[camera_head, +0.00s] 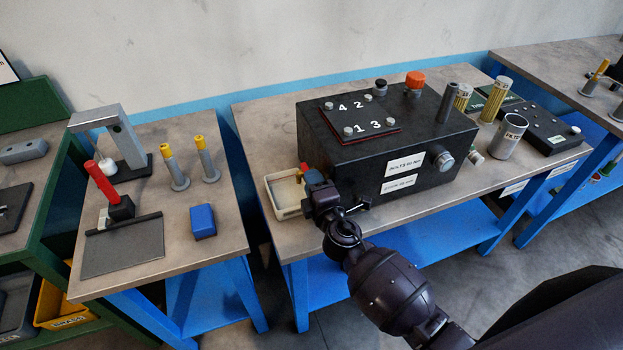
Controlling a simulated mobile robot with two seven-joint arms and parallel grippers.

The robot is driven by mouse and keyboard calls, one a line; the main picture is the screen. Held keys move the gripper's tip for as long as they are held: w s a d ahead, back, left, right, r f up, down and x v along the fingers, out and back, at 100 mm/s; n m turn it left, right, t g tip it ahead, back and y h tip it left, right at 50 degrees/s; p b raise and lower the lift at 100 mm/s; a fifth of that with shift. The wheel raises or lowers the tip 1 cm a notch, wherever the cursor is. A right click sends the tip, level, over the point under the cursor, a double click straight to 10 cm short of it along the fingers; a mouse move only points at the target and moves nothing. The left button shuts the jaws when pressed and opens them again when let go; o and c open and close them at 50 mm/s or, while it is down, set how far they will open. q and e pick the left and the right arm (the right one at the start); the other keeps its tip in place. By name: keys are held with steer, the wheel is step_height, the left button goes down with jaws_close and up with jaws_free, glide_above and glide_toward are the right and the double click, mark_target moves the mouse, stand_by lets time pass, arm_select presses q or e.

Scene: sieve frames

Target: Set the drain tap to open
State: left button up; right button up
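A black box (345,147) stands on the middle bench. At its left end, above a cream tray (287,214), a small red part (304,168) shows. It looks like the handle of the drain tap, but the rest is hidden, so I cannot read its setting. My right gripper (310,184) is at that end of the box, right by the red part and over the tray's right side. Its wrist and body hide its fingertips, so I cannot tell whether it is open or holds the red part. My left gripper is not in view.
On the box are a numbered plate (359,123) with bolts, a red knob (414,81) and a black-topped knob (380,87). Cups and tubes, including a grey cup (507,136), stand to its right. A gap separates the left bench (226,236) from the middle bench.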

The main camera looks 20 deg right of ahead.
steer(key=shift+w, duration=0.55)
jaws_close()
